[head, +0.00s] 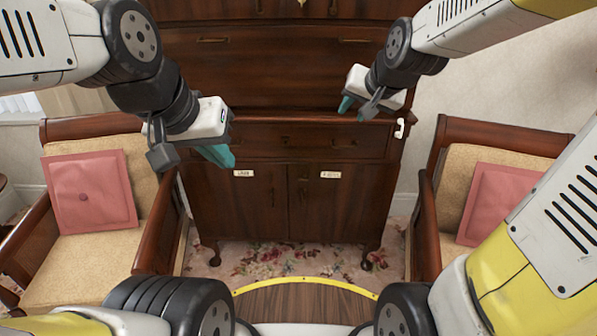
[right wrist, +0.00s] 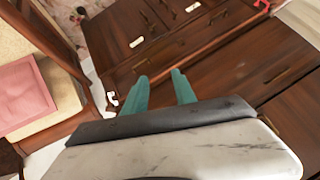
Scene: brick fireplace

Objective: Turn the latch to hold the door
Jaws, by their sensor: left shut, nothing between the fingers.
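The dark wooden cabinet (head: 290,143) has two lower doors, left (head: 262,205) and right (head: 322,205), both closed. A small white latch-like piece (head: 400,128) sits at the cabinet's right edge and shows in the right wrist view (right wrist: 112,98). My left gripper (head: 222,156) is shut and empty in front of the cabinet's left side. My right gripper (head: 357,108) is open and empty, above and left of the right white piece, apart from it; its teal fingers show in the wrist view (right wrist: 162,90).
Small white labels mark the left door (head: 243,173) and right door (head: 330,174); their text is too small to read. Armchairs with pink cushions flank the cabinet, left (head: 90,190) and right (head: 500,205). A flowered rug (head: 290,262) lies in front.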

